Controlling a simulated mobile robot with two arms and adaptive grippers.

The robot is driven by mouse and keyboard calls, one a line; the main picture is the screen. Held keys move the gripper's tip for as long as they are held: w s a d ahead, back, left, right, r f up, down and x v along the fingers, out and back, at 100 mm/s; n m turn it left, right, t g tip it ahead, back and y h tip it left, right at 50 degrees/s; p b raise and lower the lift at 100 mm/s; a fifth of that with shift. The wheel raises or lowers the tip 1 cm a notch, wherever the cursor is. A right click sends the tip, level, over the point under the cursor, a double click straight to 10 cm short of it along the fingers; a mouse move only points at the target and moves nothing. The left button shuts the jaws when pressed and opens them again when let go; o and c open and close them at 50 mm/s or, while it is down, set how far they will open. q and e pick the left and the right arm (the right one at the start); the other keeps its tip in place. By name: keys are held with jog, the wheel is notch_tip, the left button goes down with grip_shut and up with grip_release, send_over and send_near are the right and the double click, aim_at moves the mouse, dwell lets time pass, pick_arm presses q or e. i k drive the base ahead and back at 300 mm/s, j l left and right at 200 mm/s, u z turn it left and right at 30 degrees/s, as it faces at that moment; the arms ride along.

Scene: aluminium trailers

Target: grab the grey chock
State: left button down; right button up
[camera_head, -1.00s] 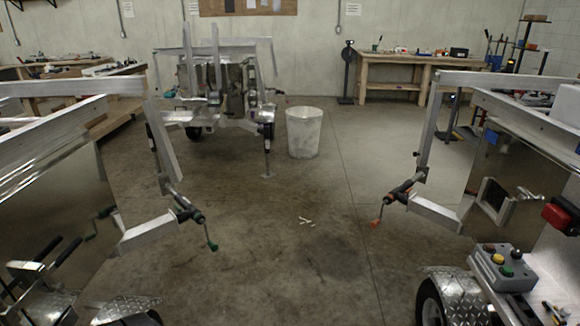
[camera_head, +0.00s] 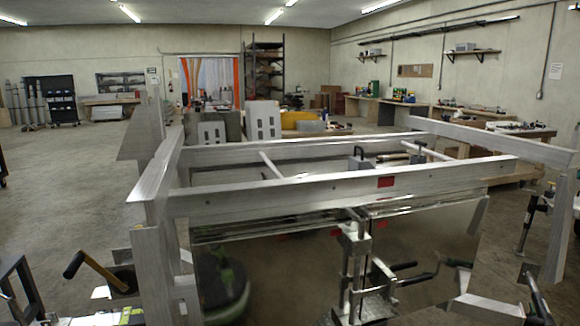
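I cannot make out a wheel chock for certain. An aluminium trailer (camera_head: 330,190) fills the middle of the view, with side rails and a shiny side panel. Inside its frame sit two small dark grey pieces with black tops, one left (camera_head: 360,160) and one right (camera_head: 418,150). They are too small to identify, and the near rail partly hides them. Neither of my grippers is in view.
Grey slotted panels (camera_head: 263,120) stand behind the trailer. A workbench (camera_head: 480,116) lines the right wall. The concrete floor (camera_head: 70,170) at left is largely open.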

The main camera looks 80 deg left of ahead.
aim_at(356, 162)
jog(key=u, duration=2.05)
jog(key=l+u, duration=0.15)
jog(key=i+l+u, duration=0.1)
jog(key=l, duration=0.25)
jog(key=i+l, duration=0.3)
jog(key=i+l+u, duration=0.15)
jog(key=l, duration=0.2)
jog(key=i+l+u, duration=0.1)
jog(key=l, duration=0.3)
jog(key=i+l+u, duration=0.1)
jog(key=i+l, duration=0.25)
jog(key=l, duration=0.4)
jog(key=i+u, duration=0.05)
